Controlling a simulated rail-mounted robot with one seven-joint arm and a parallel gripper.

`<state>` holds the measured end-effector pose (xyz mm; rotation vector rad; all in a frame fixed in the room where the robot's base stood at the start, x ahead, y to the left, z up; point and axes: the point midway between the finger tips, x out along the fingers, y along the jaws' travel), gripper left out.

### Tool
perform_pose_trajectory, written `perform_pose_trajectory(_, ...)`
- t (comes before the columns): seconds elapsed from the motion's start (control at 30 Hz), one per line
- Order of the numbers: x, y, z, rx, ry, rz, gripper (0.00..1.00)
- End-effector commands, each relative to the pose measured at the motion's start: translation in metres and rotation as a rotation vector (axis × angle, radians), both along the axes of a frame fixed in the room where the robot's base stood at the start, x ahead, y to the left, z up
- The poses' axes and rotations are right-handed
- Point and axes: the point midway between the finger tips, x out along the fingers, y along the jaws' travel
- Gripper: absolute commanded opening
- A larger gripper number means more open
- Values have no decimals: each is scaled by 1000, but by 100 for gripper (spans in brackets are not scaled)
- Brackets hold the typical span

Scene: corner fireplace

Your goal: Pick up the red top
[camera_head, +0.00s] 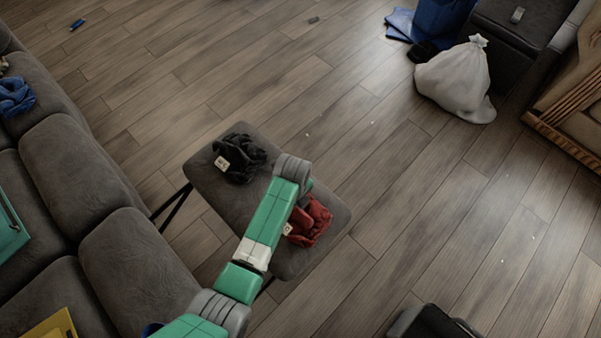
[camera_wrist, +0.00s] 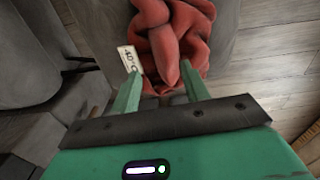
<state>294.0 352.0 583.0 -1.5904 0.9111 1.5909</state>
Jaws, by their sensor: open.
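The red top (camera_head: 311,222) lies crumpled on a grey padded stool (camera_head: 215,181), near its right end. In the wrist view the red top (camera_wrist: 176,38) is bunched up, with a white printed tag (camera_wrist: 130,60) on its left side. My gripper (camera_wrist: 158,84) is open, with its two green fingers pointing at the near edge of the red top. Part of the top lies between the fingertips in the picture; I cannot tell whether they touch it. In the head view my arm covers part of the top's left side and the gripper's fingers are hidden.
A dark garment (camera_head: 240,158) with a tag lies on the stool's far left end. A grey sofa (camera_head: 75,160) runs along the left. A white bag (camera_head: 455,82) and a blue container (camera_head: 440,22) stand at the upper right. The wooden floor right of the stool is mostly clear.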

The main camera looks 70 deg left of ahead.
Motion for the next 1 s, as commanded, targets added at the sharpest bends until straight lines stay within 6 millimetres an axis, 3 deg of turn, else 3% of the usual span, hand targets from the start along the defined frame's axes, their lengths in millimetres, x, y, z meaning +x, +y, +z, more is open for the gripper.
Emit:
perform_pose_trajectory(0.13, 2, 0, -8, 2, -1, 0, 45)
perform_pose_trajectory(0.4, 8, -2, -53, 2, -1, 1, 45)
perform_pose_trajectory(0.6, 8, -2, -50, 2, -2, 1, 45)
perform_pose_trajectory(0.83, 8, -2, -50, 2, -2, 1, 2)
perform_pose_trajectory(1.0, 8, -2, -50, 2, -2, 1, 0)
